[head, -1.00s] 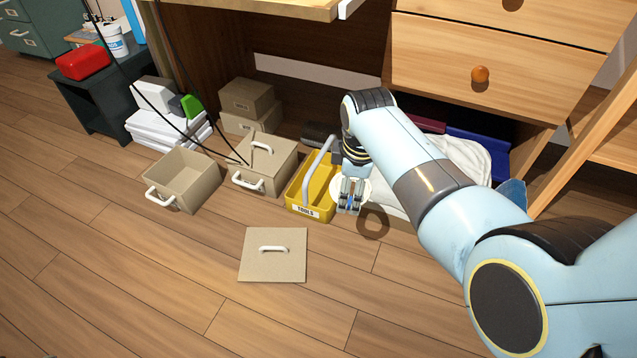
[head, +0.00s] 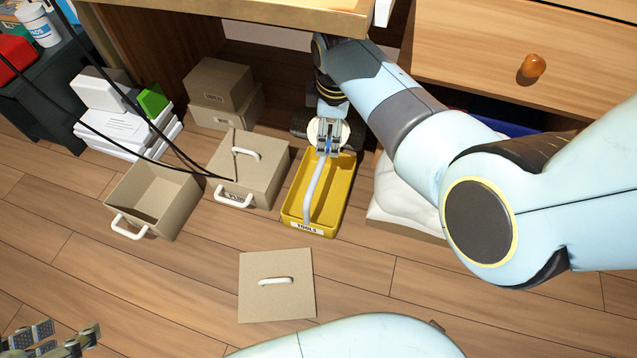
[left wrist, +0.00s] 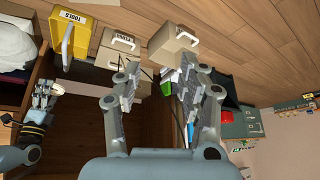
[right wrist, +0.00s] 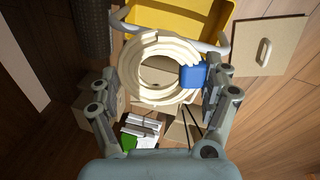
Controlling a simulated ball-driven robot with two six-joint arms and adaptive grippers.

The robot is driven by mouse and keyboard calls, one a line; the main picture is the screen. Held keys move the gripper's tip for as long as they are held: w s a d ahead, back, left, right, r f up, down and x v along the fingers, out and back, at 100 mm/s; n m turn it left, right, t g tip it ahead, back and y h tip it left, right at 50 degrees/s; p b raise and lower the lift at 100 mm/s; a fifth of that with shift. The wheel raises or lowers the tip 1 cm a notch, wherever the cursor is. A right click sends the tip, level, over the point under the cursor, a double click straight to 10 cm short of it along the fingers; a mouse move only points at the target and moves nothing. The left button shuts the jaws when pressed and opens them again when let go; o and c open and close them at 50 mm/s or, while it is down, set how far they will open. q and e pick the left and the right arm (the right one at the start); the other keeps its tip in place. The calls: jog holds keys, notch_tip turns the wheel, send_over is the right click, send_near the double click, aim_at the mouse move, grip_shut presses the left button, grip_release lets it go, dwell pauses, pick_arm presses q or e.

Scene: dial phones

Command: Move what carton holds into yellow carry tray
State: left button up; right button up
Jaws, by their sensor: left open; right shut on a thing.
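The open carton (head: 155,195) stands on the floor at the left in the head view; no object shows in the visible part of its inside. The yellow carry tray (head: 335,190), labelled TOOLS, stands right of the cartons; its visible floor is bare. My right gripper (head: 327,143) is shut on a cream coil (right wrist: 133,72) with a blue part (right wrist: 195,75). It holds the coil near the tray's back end, by the handle's far end; the exact height is unclear. My left gripper (head: 60,345) is open and empty at the lower left; it also shows in the left wrist view (left wrist: 160,82).
A lidded carton (head: 262,170) stands between open carton and tray. A loose lid (head: 277,300) lies on the floor in front. Stacked boxes (head: 222,90) stand behind. A white bag-like thing (head: 400,200) lies right of the tray. Dark cables hang across the left side.

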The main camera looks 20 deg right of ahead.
pick_arm(q)
jog(key=f+t+b, duration=0.1)
jog(key=t, duration=0.1)
jog(key=f+t+b, duration=0.2)
jog(key=s+f+t+b, duration=0.1)
jog(key=t+b, duration=0.1)
jog(key=shift+d+f+t+h, duration=0.3)
jog(key=shift+d+f, duration=0.05)
jog(key=shift+f, duration=0.05)
pick_arm(e)
notch_tip(320, 180, down, 6)
jog(key=shift+r, duration=0.25)
jog(key=o, duration=1.1)
notch_tip(320, 180, up, 10)
jog(key=shift+r, duration=0.1)
